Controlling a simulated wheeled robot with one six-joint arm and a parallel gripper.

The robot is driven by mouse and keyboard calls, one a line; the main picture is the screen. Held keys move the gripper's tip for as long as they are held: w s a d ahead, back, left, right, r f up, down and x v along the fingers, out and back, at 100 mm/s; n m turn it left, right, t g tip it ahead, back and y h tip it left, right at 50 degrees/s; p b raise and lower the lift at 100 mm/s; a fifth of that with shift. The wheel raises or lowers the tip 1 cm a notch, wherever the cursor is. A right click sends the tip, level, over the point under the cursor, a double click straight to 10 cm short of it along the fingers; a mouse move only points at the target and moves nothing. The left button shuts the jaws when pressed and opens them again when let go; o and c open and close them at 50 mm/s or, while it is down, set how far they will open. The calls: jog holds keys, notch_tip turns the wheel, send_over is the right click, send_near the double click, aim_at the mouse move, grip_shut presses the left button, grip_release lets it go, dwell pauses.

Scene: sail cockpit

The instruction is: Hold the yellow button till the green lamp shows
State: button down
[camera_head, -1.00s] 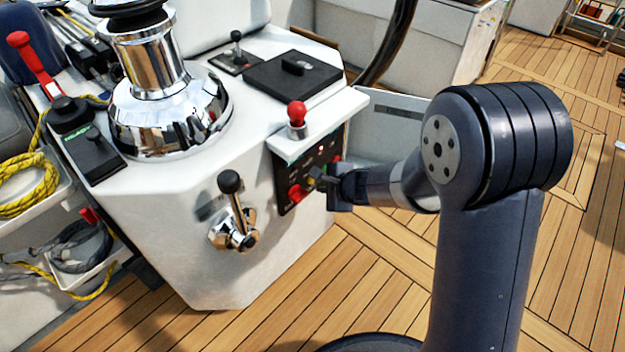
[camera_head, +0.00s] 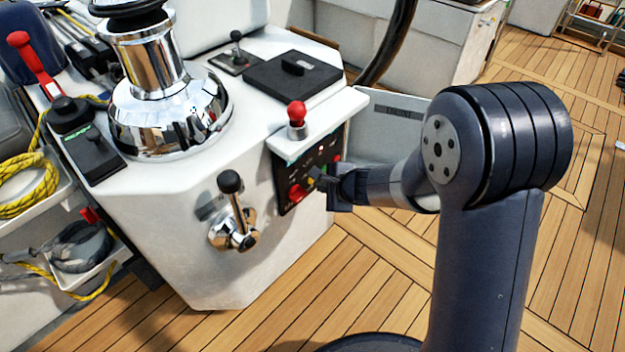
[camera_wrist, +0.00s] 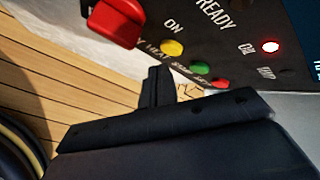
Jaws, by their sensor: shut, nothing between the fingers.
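The yellow button (camera_wrist: 172,48) is on the dark control panel (camera_wrist: 225,45), beside the word ON. My gripper (camera_wrist: 160,80) is shut and empty, its tips just below the yellow button in the wrist view. A small gap shows between them in the picture; I cannot tell the depth. A red lamp (camera_wrist: 270,46) glows on the panel. A small green round piece (camera_wrist: 200,68) sits beside the yellow button; I cannot tell whether it is a lamp or a button, and it does not glow. In the head view my gripper (camera_head: 320,178) is at the panel face.
A red switch handle (camera_wrist: 115,20) juts out left of the yellow button. A small red round piece (camera_wrist: 220,83) lies beyond the green one. Above the panel, a white ledge carries a red-knobbed lever (camera_head: 297,115). A chrome lever (camera_head: 232,210) stands to the left.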

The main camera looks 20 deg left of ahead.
jog(key=shift+w+a, duration=0.15)
jog(key=shift+a, duration=0.25)
jog(key=shift+w+a, duration=0.2)
jog(key=shift+a, duration=0.2)
dwell(0.7)
dwell(3.9)
jog(key=shift+s+d+b, duration=0.35)
jog(key=shift+d+b, duration=0.1)
jog(key=shift+d, duration=0.4)
jog(key=d, duration=0.1)
jog(key=s+d+b, duration=0.1)
jog(key=d, duration=0.1)
jog(key=s+d+b, duration=0.1)
jog(key=shift+d, duration=0.3)
